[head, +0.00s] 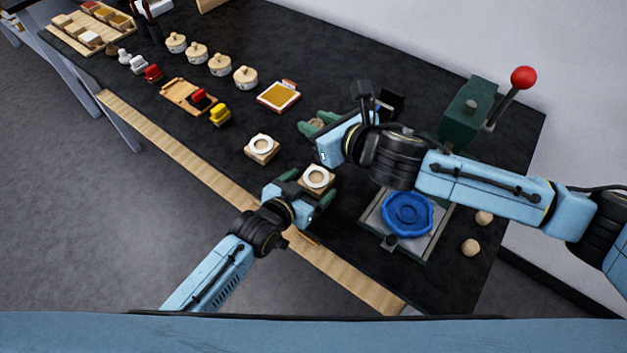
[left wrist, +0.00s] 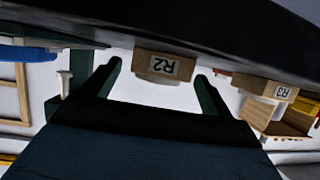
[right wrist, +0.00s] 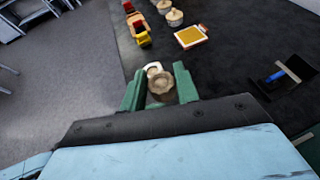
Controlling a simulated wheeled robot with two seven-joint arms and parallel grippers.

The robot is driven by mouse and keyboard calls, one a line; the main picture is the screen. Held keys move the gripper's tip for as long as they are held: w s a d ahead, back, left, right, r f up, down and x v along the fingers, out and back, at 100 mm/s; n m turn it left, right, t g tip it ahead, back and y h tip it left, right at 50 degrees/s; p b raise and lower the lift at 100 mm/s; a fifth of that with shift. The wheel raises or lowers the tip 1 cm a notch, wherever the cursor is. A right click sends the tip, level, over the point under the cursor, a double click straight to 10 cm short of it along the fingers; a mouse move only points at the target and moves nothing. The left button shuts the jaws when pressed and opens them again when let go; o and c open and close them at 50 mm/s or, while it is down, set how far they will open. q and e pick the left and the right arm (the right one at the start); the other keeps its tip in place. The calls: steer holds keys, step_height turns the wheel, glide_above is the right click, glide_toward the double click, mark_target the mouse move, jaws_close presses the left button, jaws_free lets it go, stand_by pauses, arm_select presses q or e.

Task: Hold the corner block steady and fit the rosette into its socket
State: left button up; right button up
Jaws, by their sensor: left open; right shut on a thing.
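The corner block marked R2 (left wrist: 164,66) is a small wooden block. In the head view the block (head: 318,178), topped by a white ring, stands near the table's front edge. My left gripper (head: 308,190) is open, with one green finger on each side of it; the left wrist view also shows the block between the fingers, and contact cannot be told. My right gripper (right wrist: 159,86) is shut on the rosette (right wrist: 161,83), a beige round piece with a scalloped rim. In the head view the rosette (head: 316,125) is partly hidden by the gripper, behind the R2 block.
A second ringed block (head: 262,149), apparently R3 (left wrist: 268,104), stands left of R2. A blue round piece (head: 408,213) on a grey plate and a green press with a red-knobbed lever (head: 522,78) are at right. A yellow pad (head: 278,96) and several lidded pots (head: 220,64) are farther back.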

mark_target(316, 180)
arm_select(q)
steer(key=shift+x, duration=1.2)
steer(key=c, duration=1.1)
